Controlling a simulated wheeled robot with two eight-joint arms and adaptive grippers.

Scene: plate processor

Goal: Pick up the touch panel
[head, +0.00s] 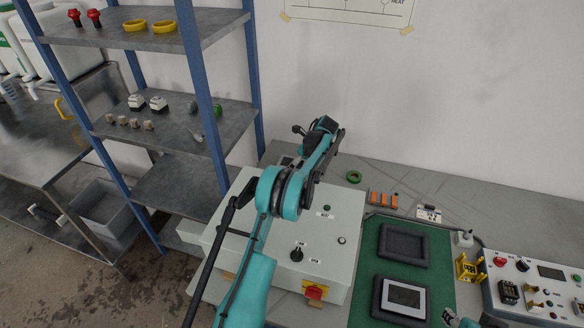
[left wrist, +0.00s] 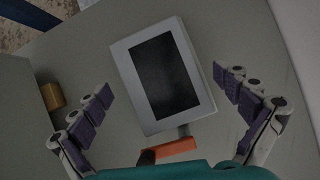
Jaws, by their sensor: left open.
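The touch panel (left wrist: 128,61), with a pale frame and a dark screen, lies slightly turned on a grey surface in the left wrist view. My left gripper (left wrist: 162,84) is open, with one finger on each side of the panel and visible gaps to its edges. It holds nothing. In the head view my left arm reaches over the grey control box to the back of the bench. A small dark patch with a pale edge (head: 286,161) shows beside the arm there, perhaps the panel, mostly hidden.
An orange piece (left wrist: 176,148) lies close below the panel. The control box (head: 335,235) stands under my arm. A green mat (head: 440,262) carries two dark trays, the nearer one (head: 381,303) holding a grey screen. A blue-post shelf (head: 196,80) stands left.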

